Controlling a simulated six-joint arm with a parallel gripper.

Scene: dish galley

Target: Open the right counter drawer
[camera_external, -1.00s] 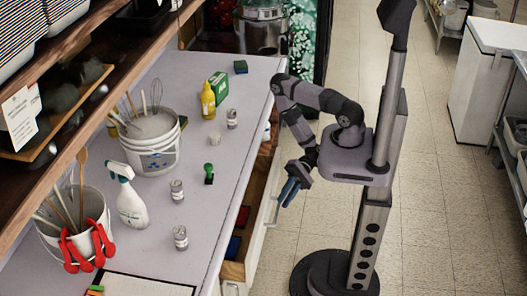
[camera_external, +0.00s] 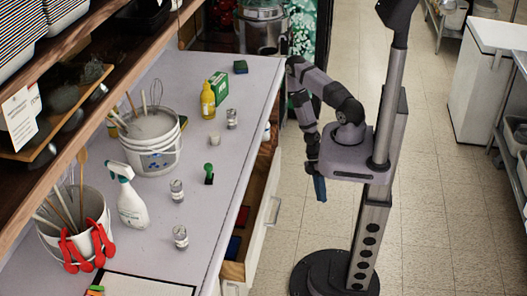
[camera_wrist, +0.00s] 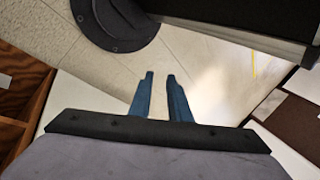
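A counter drawer with a white front (camera_external: 265,218) stands pulled out from under the counter, its wooden inside visible from above. A pale handle (camera_external: 276,212) is on its outer face. Red and blue items show inside it. In the wrist view, wooden drawer walls (camera_wrist: 40,108) show at the left edge. My gripper (camera_external: 320,188) hangs over the aisle, to the right of the drawer front and apart from it. In the wrist view the two blue fingers of my gripper (camera_wrist: 161,76) are separated by a gap with nothing between them.
The grey counter (camera_external: 215,150) carries a spray bottle (camera_external: 131,200), a white bucket (camera_external: 150,145), a yellow bottle (camera_external: 207,100) and several small jars. The tiled aisle floor (camera_external: 430,220) is clear to the right. My round base stands on it.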

